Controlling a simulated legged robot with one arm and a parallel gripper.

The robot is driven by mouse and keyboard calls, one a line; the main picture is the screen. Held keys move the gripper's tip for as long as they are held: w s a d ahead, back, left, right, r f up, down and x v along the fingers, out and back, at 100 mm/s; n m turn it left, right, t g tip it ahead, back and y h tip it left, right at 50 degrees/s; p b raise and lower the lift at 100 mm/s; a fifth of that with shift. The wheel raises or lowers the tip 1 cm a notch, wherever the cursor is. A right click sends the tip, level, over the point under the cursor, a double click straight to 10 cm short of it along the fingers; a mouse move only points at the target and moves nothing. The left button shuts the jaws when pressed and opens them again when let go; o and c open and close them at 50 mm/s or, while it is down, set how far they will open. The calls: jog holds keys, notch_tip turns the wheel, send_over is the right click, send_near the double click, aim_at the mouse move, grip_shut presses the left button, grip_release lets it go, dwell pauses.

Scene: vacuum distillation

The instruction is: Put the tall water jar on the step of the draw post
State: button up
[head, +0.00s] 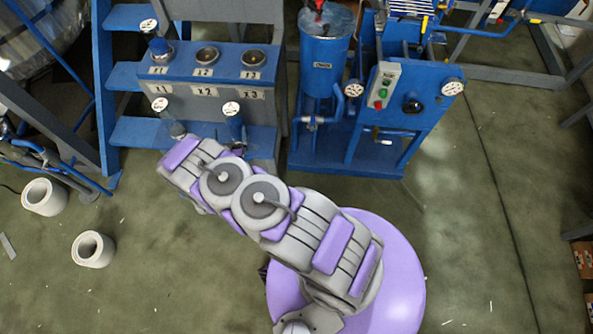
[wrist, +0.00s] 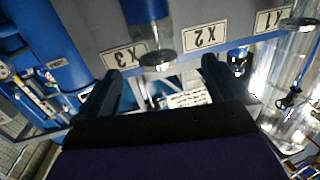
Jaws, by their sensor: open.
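My gripper (wrist: 165,82) is open, its two dark fingers spread and nothing between their tips. Beyond them in the wrist view is a clear-bottomed jar with blue in it (wrist: 152,38), between the X3 and X2 labels; they do not touch. It seems to be the blue jar with a white round top (head: 234,124) in the head view. A clearer jar (head: 173,125) stands to its left, also in the wrist view (wrist: 303,22). Both are at the blue step (head: 262,140) of the grey post (head: 262,108). I cannot tell which is the tall water jar. My arm hides the gripper in the head view.
Blue stairs (head: 124,76) stand left, a blue pump rig (head: 345,165) right. White rings (head: 93,249) lie on the floor, which is otherwise mostly clear.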

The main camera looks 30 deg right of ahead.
jog(key=w+a+r+g+y, duration=0.1)
jog(key=a+r+g+y, duration=0.25)
jog(key=r, duration=0.35)
jog(key=w+a+r+g+y, duration=0.25)
jog(key=a+r, duration=0.25)
jog(key=r, duration=0.3)
jog(key=s+r+n+g+y, duration=0.2)
jog(key=s+r+g+y, duration=0.1)
jog(key=s+r, duration=0.5)
jog(key=s+d+r+n+g, duration=0.1)
jog(key=s+d+r+g, duration=0.2)
jog(key=s, duration=1)
jog(key=s+d+r+n+g+h, duration=0.1)
jog(key=s+d+r+g, duration=0.2)
jog(key=s, duration=1)
jog(key=s+d+r+n+g, duration=0.1)
jog(key=s+d+r, duration=0.6)
jog(key=s, duration=0.7)
notch_tip(320, 180, up, 3)
jog(key=shift+f+g+h, duration=0.1)
jog(key=shift+g+h, duration=0.2)
jog(key=shift+g, duration=0.6)
